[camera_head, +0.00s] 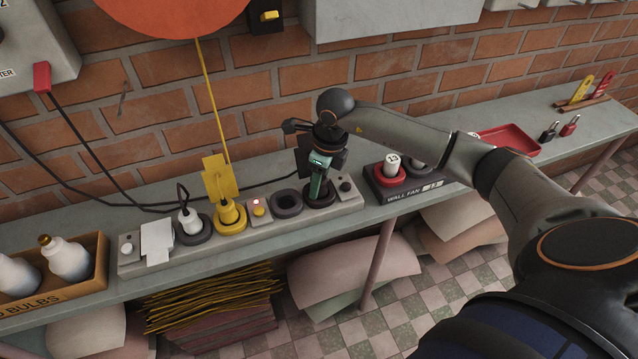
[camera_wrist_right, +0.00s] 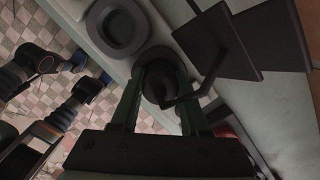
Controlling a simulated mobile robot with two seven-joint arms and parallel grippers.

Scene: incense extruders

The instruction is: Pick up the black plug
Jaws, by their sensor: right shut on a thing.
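The black plug (camera_wrist_right: 163,88) sits at a round dark socket of the grey power strip (camera_head: 268,222), near its right end. My right gripper (camera_head: 318,188) reaches down over it and is shut on it. In the wrist view the plug is between the two green fingers of the gripper (camera_wrist_right: 165,105). A black cord bends away from the plug towards a black tag (camera_wrist_right: 213,40). In the head view the gripper hides most of the plug, and I cannot tell whether it is fully seated.
An empty socket (camera_head: 287,203) is left of the gripper. A yellow plug (camera_head: 229,213) and a white plug (camera_head: 190,221) are farther left. A block marked WALL FAN (camera_head: 410,195) stands right of the strip. The brick wall (camera_head: 270,110) is close behind.

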